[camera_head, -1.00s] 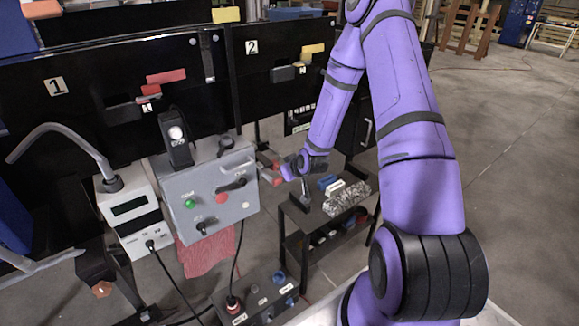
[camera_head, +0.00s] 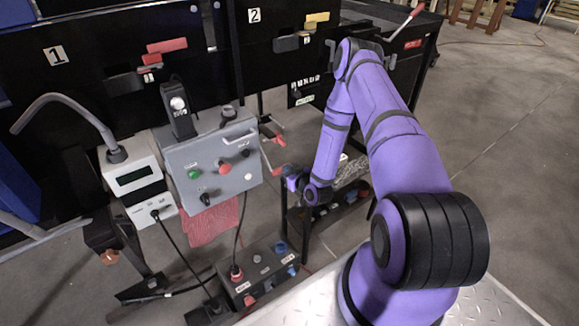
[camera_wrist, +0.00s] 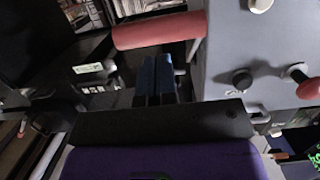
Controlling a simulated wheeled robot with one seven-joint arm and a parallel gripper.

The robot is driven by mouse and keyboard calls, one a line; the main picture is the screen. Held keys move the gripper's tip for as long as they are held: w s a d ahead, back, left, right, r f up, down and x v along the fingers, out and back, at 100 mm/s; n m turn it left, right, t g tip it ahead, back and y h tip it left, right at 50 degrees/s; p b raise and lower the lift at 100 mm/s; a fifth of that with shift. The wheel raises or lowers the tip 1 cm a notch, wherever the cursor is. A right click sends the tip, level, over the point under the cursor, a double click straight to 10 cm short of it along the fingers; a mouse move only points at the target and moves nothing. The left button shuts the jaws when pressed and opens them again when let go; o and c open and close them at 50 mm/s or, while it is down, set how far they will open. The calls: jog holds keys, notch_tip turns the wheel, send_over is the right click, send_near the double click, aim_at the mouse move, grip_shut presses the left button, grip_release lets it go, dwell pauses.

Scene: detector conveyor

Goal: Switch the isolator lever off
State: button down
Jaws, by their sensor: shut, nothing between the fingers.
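The grey control box (camera_head: 212,160) stands left of my gripper. A red lever grip (camera_head: 278,170) on a thin rod shows beside the box's right side, low down. In the wrist view the red grip (camera_wrist: 160,31) lies across, just beyond my fingertips, with its grey rod at the right end by the box. My gripper (camera_head: 290,175) is close to the grip in the head view. In the wrist view its blue fingers (camera_wrist: 155,62) are together and empty. Whether they touch the grip is unclear.
A second red piece (camera_head: 279,141) shows just above. The box front carries a green button (camera_head: 194,173), a red knob (camera_head: 225,167) and dark knobs. A white meter (camera_head: 136,181) stands left of it. A low cart (camera_head: 297,216) is below my gripper. Open floor lies right.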

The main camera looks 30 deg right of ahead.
jog(key=shift+w+f, duration=0.3)
jog(key=shift+f, duration=0.25)
jog(key=shift+w+f, duration=0.25)
jog(key=shift+f, duration=0.25)
jog(key=shift+r, duration=0.15)
